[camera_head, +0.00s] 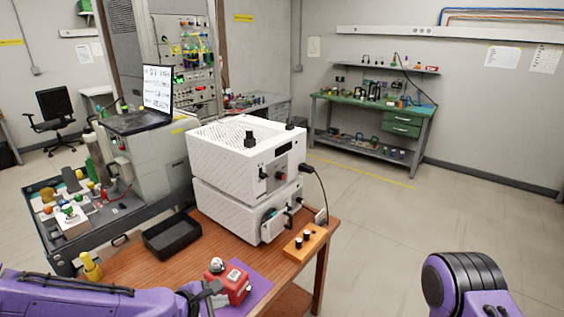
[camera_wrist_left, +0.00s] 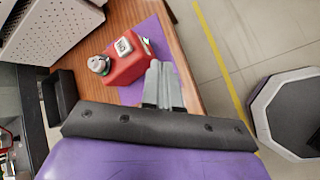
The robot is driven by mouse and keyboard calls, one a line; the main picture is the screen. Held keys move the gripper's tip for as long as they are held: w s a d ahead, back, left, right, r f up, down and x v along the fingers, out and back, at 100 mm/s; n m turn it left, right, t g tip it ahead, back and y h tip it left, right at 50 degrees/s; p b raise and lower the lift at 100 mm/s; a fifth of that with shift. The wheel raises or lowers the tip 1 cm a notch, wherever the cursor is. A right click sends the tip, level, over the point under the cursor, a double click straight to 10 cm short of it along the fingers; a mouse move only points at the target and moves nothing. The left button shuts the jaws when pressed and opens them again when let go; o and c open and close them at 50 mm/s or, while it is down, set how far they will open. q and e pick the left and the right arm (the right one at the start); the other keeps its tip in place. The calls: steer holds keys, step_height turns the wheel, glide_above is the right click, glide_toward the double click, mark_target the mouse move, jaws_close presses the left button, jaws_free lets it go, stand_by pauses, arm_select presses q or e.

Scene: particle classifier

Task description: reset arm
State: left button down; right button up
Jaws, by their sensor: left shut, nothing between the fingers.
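My left arm comes in from the lower left over the wooden table (camera_head: 135,268). My left gripper (camera_head: 212,291) is beside the red box (camera_head: 236,287), which sits on a purple mat (camera_head: 262,273) and carries a grey knob. In the left wrist view, the gripper's fingers (camera_wrist_left: 162,80) are together and empty. There they point over the purple mat, next to the red box (camera_wrist_left: 126,66); I cannot tell whether they touch it. A part of my right arm shows at the lower right of the head view, but its gripper is out of the picture.
A white two-part machine (camera_head: 238,151) stands at the back of the table. A yellow object (camera_head: 91,267) is at the left edge. The floor right of the table is clear.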

arm_select(q)
steer(key=s+a+f+m+g+y+b, duration=0.1)
steer(key=s+a+f+m+g+y, duration=0.15)
steer(key=s+f, duration=0.55)
steer(key=s+a+f+m+g+y+b, duration=0.1)
steer(key=s+a+f+m+y+b, duration=0.15)
steer(key=s+f, duration=0.6)
steer(key=s+a+f+m+g+y+b, duration=0.1)
steer(key=s+a+f+m+y+b, duration=0.1)
steer(key=s+a+f+m, duration=0.7)
steer(key=s+a+y, duration=0.1)
steer(key=s, duration=0.2)
steer(key=shift+s, duration=0.35)
arm_select(e)
steer(key=f, duration=0.5)
steer(key=shift+s+f, duration=0.15)
steer(key=shift+s, duration=0.15)
